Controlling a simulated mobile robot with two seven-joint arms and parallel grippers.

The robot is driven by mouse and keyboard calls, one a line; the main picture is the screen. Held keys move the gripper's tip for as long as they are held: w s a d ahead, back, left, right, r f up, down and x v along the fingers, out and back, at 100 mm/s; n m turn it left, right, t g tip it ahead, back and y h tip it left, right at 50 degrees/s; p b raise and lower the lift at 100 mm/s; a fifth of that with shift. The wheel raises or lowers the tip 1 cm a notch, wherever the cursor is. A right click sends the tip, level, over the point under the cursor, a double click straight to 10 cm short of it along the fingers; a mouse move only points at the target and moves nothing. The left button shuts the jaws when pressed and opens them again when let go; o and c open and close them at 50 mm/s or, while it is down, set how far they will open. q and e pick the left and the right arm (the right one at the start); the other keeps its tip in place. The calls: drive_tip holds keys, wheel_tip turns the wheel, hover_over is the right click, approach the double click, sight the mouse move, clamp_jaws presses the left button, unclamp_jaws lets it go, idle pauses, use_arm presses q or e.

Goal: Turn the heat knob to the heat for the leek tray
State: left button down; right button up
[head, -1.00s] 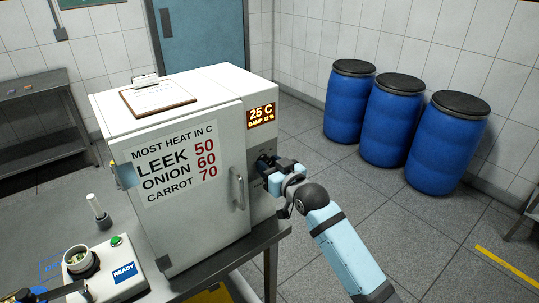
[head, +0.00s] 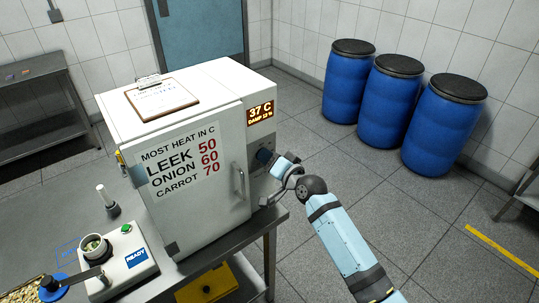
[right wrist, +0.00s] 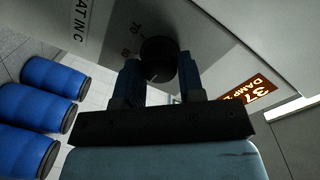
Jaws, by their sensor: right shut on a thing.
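The white cabinet (head: 190,150) stands on the table with its door shut. Its sign (head: 180,163) reads most heat in C: leek 50, onion 60, carrot 70. The lit display (head: 261,111) reads 37 C. My right gripper (head: 265,157) is at the panel below the display. In the right wrist view the dark round heat knob (right wrist: 158,62) sits between the fingertips of my right gripper (right wrist: 160,80), which is shut on it. Scale numbers, 70 among them, show beside the knob; its pointer is hard to read. My left gripper is out of view.
A clipboard (head: 162,97) lies on the cabinet. A device marked READY (head: 137,257) with a cup (head: 95,247) stands at the front left, near a tray corner (head: 30,290) with pale bits. Blue barrels (head: 395,105) stand behind clear floor.

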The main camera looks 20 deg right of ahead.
drive_tip(key=shift+m, duration=0.5)
drive_tip(key=o, duration=0.9)
drive_tip(key=b+v, duration=0.1)
drive_tip(key=v, duration=1.2)
drive_tip(key=shift+s+d+b, duration=0.2)
drive_tip(key=shift+s+b, duration=0.1)
drive_tip(key=shift+b, duration=0.1)
